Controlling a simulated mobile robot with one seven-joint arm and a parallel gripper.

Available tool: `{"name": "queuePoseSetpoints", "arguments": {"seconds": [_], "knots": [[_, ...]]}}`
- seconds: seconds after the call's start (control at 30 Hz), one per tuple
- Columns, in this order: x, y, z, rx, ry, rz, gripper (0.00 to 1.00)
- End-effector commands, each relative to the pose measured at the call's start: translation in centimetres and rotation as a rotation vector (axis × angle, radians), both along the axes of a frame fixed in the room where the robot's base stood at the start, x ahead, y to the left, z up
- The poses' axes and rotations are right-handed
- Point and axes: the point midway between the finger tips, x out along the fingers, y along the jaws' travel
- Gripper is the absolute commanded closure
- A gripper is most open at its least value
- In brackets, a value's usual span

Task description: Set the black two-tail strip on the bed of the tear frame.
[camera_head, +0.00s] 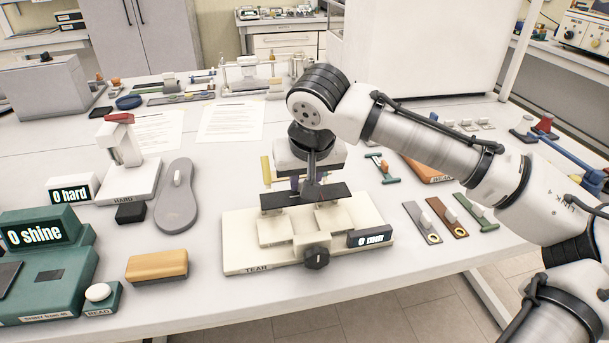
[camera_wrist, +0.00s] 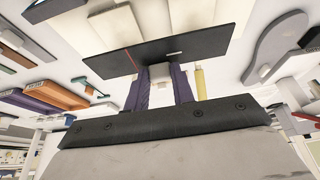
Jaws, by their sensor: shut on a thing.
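The black two-tail strip (camera_head: 278,199) lies level, crosswise over the two cream blocks of the tear frame (camera_head: 236,240). I cannot tell whether it rests on them or hangs just above. In the wrist view the strip (camera_wrist: 120,57) spans the picture, with a thin red mark left of its middle. My gripper (camera_head: 308,184) is directly above the frame. In the wrist view its purple fingers (camera_wrist: 163,76) are shut on a pale grip tab at the strip's edge. The frame has a black knob (camera_head: 316,257) and a "0 mm" display (camera_head: 370,238) in front.
A grey shoe sole (camera_head: 177,205) and a tan block (camera_head: 157,266) lie left of the frame. Several tabbed strips, including a brown one (camera_head: 446,218), lie to the right. A yellow stick (camera_head: 266,170) stands behind the frame. Bare table lies between sole and frame.

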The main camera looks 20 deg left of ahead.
Motion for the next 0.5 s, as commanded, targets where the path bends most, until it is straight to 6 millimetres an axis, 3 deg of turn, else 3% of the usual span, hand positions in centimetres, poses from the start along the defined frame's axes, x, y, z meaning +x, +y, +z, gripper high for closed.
{"name": "queuePoseSetpoints", "arguments": {"seconds": [0.5], "knots": [[-0.1, 0.0, -4.6, 0.000, 0.002, 0.000, 0.97]]}}
